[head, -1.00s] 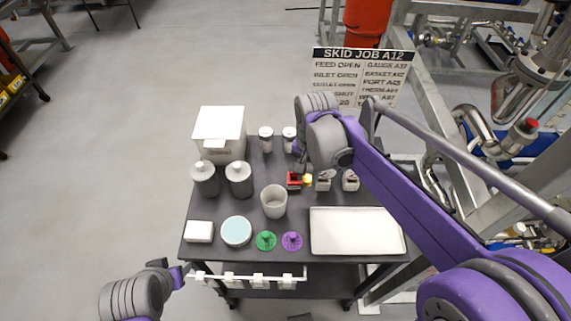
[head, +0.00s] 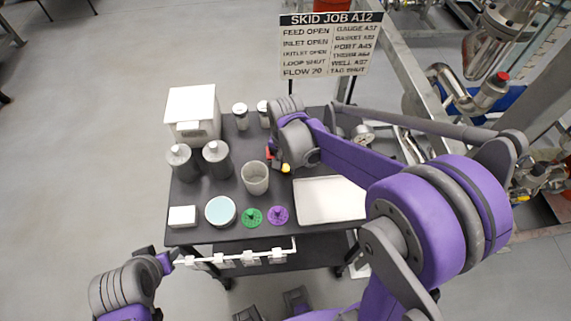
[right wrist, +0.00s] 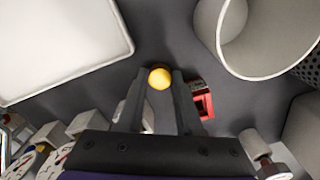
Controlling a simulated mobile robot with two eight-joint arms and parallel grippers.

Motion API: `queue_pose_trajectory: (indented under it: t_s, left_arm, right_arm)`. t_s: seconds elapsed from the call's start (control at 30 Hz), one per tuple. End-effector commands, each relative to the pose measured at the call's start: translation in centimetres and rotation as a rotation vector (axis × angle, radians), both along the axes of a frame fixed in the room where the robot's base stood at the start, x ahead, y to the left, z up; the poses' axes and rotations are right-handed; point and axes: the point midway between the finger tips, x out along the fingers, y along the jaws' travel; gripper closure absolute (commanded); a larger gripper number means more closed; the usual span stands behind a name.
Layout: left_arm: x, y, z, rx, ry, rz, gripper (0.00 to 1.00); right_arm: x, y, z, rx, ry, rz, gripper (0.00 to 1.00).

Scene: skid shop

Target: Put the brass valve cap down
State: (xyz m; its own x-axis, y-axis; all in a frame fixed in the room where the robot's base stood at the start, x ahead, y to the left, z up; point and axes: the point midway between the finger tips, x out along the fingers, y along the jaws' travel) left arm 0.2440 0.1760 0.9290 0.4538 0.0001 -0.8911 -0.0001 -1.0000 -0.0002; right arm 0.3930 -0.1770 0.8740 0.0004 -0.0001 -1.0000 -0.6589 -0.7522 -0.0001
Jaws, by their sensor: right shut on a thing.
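The brass valve cap (right wrist: 160,78) is a small round yellow piece between the fingertips of my right gripper (right wrist: 161,75) in the right wrist view. The gripper is shut on it. In the head view the cap (head: 286,168) shows beneath my right wrist, over the dark cart top (head: 240,222), between the grey cup and the white tray. How high it is above the surface is hard to tell. My left gripper (head: 165,262) is at the cart's near left edge, apart from the cap; its fingers are unclear.
The white tray (head: 328,201) is right of the cap and the open grey cup (head: 255,179) left. Green (head: 251,217) and purple (head: 278,215) discs lie near the front. Dark cart top shows between cup and tray.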

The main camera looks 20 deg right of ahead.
Motion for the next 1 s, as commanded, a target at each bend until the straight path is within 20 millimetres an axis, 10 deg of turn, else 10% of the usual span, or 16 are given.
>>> queue_pose_trajectory:
  t_s: [0.27,0.3,0.43,0.77,1.0]
  left_arm:
    - [-0.1,0.0,-0.4,0.0,0.003,0.0,0.5]
    - [-0.1,0.0,-0.3,0.0,0.002,0.0,0.5]
    - [-0.1,0.0,-0.3,0.0,0.002,0.0,0.5]
    - [0.1,0.0,0.2,0.0,-0.001,0.0,0.5]
    - [0.2,0.0,0.7,0.0,-0.004,0.0,0.5]
  right_arm:
    - [0.0,0.0,-0.4,0.0,0.0,0.0,0.96]
    - [0.0,0.0,-0.3,0.0,0.0,0.0,0.58]
    - [0.0,0.0,-0.2,0.0,0.0,0.0,0.35]
    - [0.1,0.0,0.4,-0.001,-0.002,0.0,0.35]
    - [0.0,0.0,4.6,0.0,-0.001,0.0,0.35]
